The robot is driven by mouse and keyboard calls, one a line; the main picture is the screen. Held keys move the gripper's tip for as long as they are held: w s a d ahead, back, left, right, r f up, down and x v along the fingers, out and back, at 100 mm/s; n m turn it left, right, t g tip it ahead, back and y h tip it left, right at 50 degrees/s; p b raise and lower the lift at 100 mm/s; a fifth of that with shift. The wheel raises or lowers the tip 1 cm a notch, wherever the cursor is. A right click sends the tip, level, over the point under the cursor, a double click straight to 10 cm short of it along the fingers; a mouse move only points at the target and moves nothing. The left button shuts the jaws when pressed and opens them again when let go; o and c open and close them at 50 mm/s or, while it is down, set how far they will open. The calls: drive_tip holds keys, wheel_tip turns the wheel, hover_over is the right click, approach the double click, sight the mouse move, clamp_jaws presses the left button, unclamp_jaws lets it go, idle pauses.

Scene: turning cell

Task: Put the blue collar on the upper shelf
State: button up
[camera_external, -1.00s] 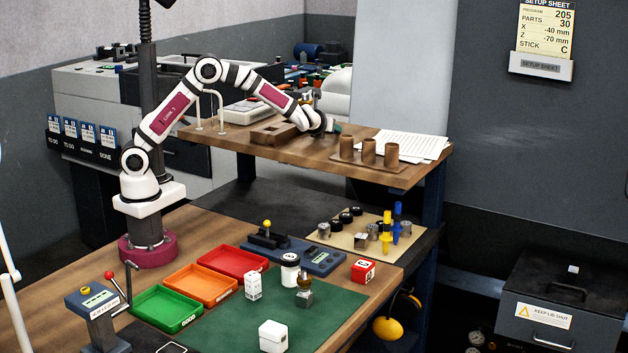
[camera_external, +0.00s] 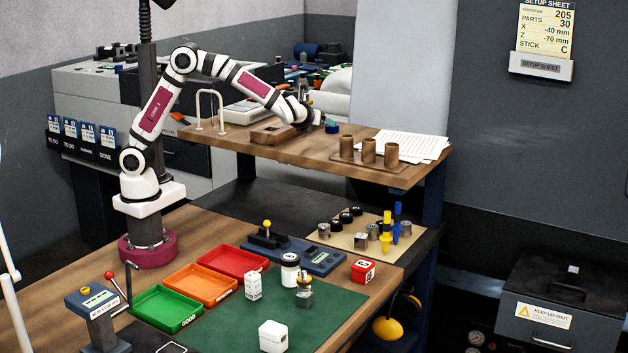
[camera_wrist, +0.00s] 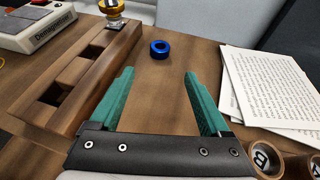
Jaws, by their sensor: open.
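The blue collar (camera_wrist: 160,49) lies flat on the brown wooden upper shelf (camera_wrist: 155,85) in the wrist view, with its hole facing up. It also shows as a small blue spot (camera_external: 333,127) on the upper shelf (camera_external: 315,152) in the external view. My gripper (camera_wrist: 160,73) is open, with its two green fingers apart and nothing between them. The collar is beyond the fingertips, apart from them. My gripper also shows in the external view (camera_external: 322,119), just left of the collar.
A wooden block with square recesses (camera_wrist: 95,65) stands left of my fingers, holding a brass-topped piece (camera_wrist: 112,10). Papers (camera_wrist: 265,85) and brown cups (camera_wrist: 268,158) are on the right. A grey demagnetizer (camera_wrist: 38,25) is at the far left. Bare shelf surrounds the collar.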

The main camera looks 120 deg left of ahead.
drive_tip(key=shift+d+r, duration=0.1)
drive_tip(key=shift+d, duration=0.35)
drive_tip(key=s+d+f+n+t+h, duration=0.1)
drive_tip(key=s+d+f+n+h, duration=0.1)
drive_tip(key=s+d, duration=0.4)
drive_tip(key=s+d+f+n+t+h, duration=0.1)
drive_tip(key=s+d+f+n+h, duration=0.2)
drive_tip(key=d, duration=1.4)
drive_tip(key=s+d+f+n+h, duration=0.3)
drive_tip(key=s+d+h, duration=0.3)
drive_tip(key=s+d, duration=0.3)
drive_tip(key=d+n, duration=0.1)
drive_tip(key=d, duration=0.2)
drive_tip(key=shift+d+f+n+t, duration=0.2)
drive_tip(key=shift+n+t, duration=0.2)
